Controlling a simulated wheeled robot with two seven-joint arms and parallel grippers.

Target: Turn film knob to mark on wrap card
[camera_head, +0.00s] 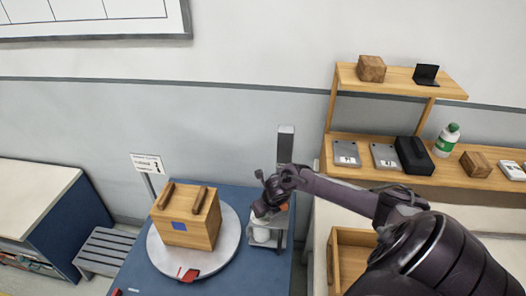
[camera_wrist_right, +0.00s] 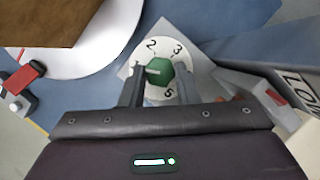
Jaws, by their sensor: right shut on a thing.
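The green film knob (camera_wrist_right: 158,71) sits on a white round dial with printed numbers; 2, 3 and 5 show in the right wrist view. A pale pointer line on the knob points left, below the 2. My right gripper (camera_wrist_right: 157,79) is shut on the knob, one finger on each side, and the fingers hide part of the dial. In the head view my right gripper (camera_head: 268,203) is at the grey post machine, and hides the knob. The wrap card (camera_head: 148,163) stands on a post behind the turntable; its print is too small to read surely. My left gripper is not in view.
A wooden box (camera_head: 188,232) with two bars and a blue patch stands on the round turntable (camera_head: 226,262). A red part (camera_head: 188,274) sits at the turntable's front rim. A wooden shelf (camera_head: 400,80) with several items stands at right.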

